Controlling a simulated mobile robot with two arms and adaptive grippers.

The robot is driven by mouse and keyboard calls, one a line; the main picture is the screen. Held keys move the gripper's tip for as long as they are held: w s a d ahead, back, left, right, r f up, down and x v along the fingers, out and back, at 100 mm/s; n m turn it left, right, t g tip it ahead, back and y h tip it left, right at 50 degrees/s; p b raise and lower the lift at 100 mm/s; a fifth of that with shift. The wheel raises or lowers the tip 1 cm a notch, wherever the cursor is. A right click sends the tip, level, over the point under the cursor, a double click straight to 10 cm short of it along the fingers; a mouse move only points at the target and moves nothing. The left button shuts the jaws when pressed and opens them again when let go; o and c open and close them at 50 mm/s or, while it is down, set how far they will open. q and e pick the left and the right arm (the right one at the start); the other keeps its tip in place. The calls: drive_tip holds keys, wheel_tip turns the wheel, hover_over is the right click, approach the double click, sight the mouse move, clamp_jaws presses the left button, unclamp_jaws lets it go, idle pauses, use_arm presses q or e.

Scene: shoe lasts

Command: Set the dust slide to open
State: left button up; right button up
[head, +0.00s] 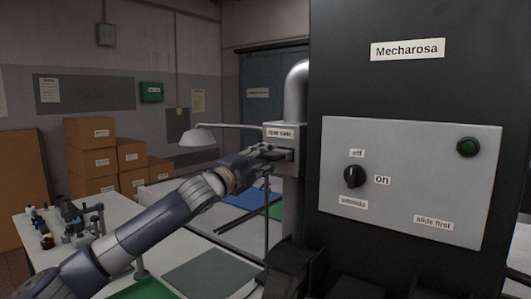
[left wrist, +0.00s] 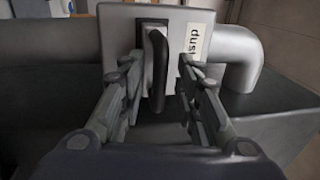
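The dust slide is a pale grey box (head: 285,131) with a label, fixed on the grey duct pipe beside the black machine. In the left wrist view the box (left wrist: 118,38) fills the top middle, with a black loop handle (left wrist: 157,62) standing out from a slot plate. My left gripper (head: 275,153) is at the front of the box. In the left wrist view its fingers (left wrist: 156,78) are apart, one on each side of the handle, with a gap visible on the right; contact on the left cannot be told. My right gripper is not in view.
A lamp (head: 198,137) and a cluttered bench (head: 60,215) stand left.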

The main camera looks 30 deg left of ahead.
use_arm(q)
drive_tip(key=shift+w, duration=0.2)
drive_tip(key=shift+c, duration=1.4)
drive_tip(key=shift+s, duration=0.1)
drive_tip(key=c, duration=0.4)
clamp_jaws()
drive_tip(key=shift+s+f, duration=0.15)
drive_tip(key=shift+s, duration=0.2)
drive_tip(key=s+b, duration=0.2)
drive_tip(key=s, duration=0.4)
drive_tip(key=shift+a, duration=0.15)
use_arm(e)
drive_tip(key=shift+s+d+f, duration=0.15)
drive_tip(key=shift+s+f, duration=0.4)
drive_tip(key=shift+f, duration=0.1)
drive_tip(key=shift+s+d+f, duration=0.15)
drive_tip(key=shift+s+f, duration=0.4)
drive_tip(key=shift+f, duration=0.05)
use_arm(q)
drive_tip(key=shift+s, duration=0.1)
